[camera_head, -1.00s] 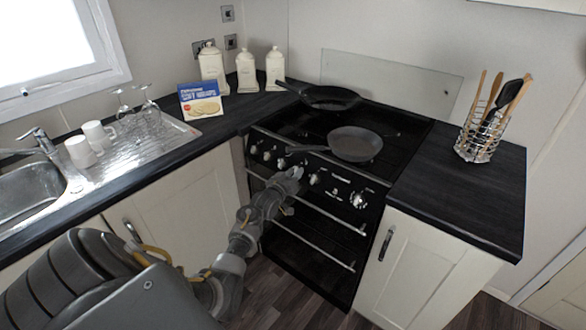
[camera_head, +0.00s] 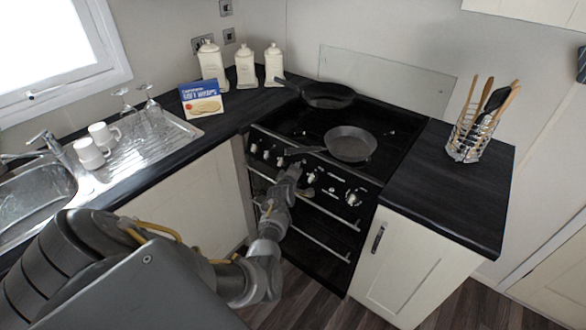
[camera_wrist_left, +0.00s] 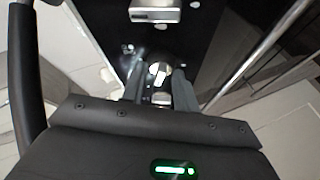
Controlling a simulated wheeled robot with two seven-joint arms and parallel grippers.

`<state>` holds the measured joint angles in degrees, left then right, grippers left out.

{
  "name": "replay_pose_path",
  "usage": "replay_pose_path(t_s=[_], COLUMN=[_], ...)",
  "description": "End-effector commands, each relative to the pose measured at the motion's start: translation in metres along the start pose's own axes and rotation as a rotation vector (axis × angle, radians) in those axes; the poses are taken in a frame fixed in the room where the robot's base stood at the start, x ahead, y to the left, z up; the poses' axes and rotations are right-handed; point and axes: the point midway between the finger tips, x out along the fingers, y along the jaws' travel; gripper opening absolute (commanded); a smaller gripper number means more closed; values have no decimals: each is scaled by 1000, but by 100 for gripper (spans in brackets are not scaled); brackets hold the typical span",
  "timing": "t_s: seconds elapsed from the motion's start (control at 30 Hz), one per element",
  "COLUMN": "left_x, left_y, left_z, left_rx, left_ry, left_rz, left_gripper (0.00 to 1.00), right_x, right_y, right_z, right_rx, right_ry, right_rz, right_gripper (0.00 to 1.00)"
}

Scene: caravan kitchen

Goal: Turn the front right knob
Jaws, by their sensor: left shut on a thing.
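The black stove (camera_head: 318,218) has a row of silver-white knobs along its front panel. Knobs show to the left (camera_head: 280,161) and to the right (camera_head: 311,177) of my left gripper (camera_head: 293,172), with a larger one (camera_head: 353,197) farther right. My left gripper is at the panel near the middle of the row and hides part of it. In the left wrist view, a round knob (camera_wrist_left: 159,73) with a pale grip bar sits between the fingers of my left gripper (camera_wrist_left: 158,88), which is shut on it. My right gripper is not in view.
A frying pan (camera_head: 350,144) sits on the hob with its handle pointing left above the gripper. A second pan (camera_head: 328,95) is behind it. Oven handle rails (camera_head: 325,243) cross the front below. A utensil basket (camera_head: 472,137) stands on the right counter.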

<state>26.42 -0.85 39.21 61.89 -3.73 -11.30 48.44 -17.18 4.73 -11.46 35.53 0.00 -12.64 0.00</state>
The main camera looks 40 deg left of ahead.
Motion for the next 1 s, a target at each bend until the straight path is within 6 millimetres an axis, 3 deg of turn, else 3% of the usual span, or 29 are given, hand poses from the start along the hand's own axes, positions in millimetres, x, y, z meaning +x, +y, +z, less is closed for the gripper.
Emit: replay_pose_path(t_s=[0.4,1.0], left_x=[0,0], left_y=[2,1], left_z=[0,0], left_rx=[-191,-225], left_ry=[-1,0], left_rz=[-89,-105], left_gripper=[7,7], right_x=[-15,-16], right_y=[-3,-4], right_z=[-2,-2], right_rx=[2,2], right_ry=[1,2], right_rz=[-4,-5], right_gripper=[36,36])
